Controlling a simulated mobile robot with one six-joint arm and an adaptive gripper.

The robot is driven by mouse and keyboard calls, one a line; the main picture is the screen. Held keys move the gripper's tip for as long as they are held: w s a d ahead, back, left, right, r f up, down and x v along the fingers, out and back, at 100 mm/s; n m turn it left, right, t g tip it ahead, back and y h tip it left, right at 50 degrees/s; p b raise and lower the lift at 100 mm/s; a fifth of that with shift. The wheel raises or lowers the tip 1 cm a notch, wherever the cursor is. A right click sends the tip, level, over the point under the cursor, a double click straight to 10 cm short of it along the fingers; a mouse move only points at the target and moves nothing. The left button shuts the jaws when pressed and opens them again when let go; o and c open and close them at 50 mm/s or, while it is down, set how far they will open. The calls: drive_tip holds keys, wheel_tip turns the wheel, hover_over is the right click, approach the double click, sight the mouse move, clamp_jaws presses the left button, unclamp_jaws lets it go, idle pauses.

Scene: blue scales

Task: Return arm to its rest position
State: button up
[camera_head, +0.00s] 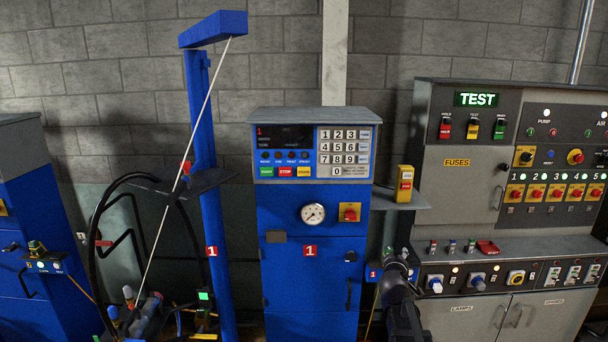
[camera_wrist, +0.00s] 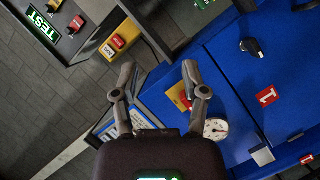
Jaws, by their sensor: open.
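My arm (camera_head: 404,308) rises at the bottom of the head view, in front of the gap between the blue scales cabinet and the grey test panel. My gripper (camera_wrist: 158,68) shows in the wrist view with its two fingers spread apart and nothing between them. The blue scales cabinet (camera_head: 285,220) stands upright in the middle of the head view. It also fills the right of the wrist view (camera_wrist: 280,60), tilted in the picture. The gripper's fingertips cannot be clearly made out in the head view.
A grey test panel (camera_head: 455,220) stands at right. A yellow button box (camera_head: 405,184) sits above a small shelf (camera_head: 408,203) beside the cabinet. A round gauge (camera_head: 313,214) and a red switch (camera_head: 350,212) are on the cabinet front. A blue post (camera_head: 212,250) stands at left.

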drive_tip(key=s+a+f+m+g+y, duration=0.1)
drive_tip(key=s+a+f+m+g, duration=0.2)
drive_tip(key=s+f+m+g, duration=0.65)
drive_tip(key=s+a+f+n+g+y, duration=0.1)
drive_tip(key=s+a, duration=0.3)
drive_tip(key=s, duration=0.4)
drive_tip(key=s+a+f+n+g+y, duration=0.2)
drive_tip(key=s+a+f+g+y, duration=0.1)
drive_tip(key=s, duration=0.6)
drive_tip(key=shift+s+a+f+g+y, duration=0.2)
drive_tip(key=shift+a+f+g+y, duration=0.3)
drive_tip(key=shift+a, duration=0.6)
drive_tip(key=shift+f, duration=0.1)
